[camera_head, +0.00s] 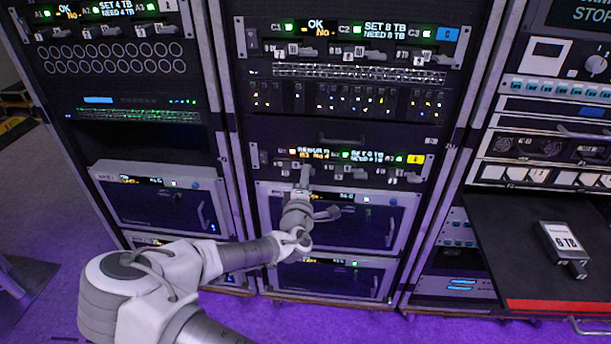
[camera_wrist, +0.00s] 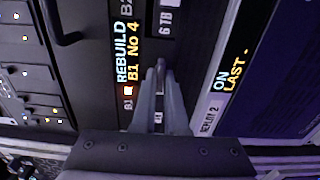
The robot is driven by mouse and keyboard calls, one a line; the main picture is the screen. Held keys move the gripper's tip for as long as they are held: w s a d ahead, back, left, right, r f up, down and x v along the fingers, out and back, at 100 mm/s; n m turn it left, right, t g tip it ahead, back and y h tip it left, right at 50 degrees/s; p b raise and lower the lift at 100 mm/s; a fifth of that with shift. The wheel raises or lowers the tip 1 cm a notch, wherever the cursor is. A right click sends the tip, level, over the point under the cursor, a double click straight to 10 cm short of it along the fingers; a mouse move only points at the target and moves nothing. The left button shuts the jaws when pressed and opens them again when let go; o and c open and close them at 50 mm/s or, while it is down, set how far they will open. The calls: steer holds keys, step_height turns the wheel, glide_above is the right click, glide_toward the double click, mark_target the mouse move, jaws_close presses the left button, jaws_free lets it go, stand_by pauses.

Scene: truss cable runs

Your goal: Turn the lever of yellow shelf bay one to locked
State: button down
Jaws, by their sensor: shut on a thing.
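The yellow shelf (camera_head: 432,167) is the dark row with the yellow tag at its right end, low in the middle rack. Its display reads "REBUILD B1 No 4" (camera_wrist: 127,52) in the wrist view. Beside it, a red-orange light (camera_wrist: 127,91) glows at the B1 label. My gripper (camera_head: 305,172) is at the left part of this shelf. In the wrist view, its fingers (camera_wrist: 160,80) are closed together around the slim grey lever (camera_wrist: 160,66) of bay one. The fingers hide most of the lever, so I cannot tell its exact angle.
Beside bay one, a carrier labelled 6 TB (camera_wrist: 166,18) sits in bay two. Below the shelf are dark-fronted units (camera_head: 375,225). At right, a loose 6 TB carrier (camera_head: 562,245) lies on a black pull-out tray (camera_head: 510,275) with a red front edge.

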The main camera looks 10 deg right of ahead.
steer(key=c, duration=1)
jaws_free()
steer(key=shift+o, duration=0.2)
steer(key=p+v, duration=0.2)
steer(key=v, duration=1.5)
steer(key=shift+s, duration=0.2)
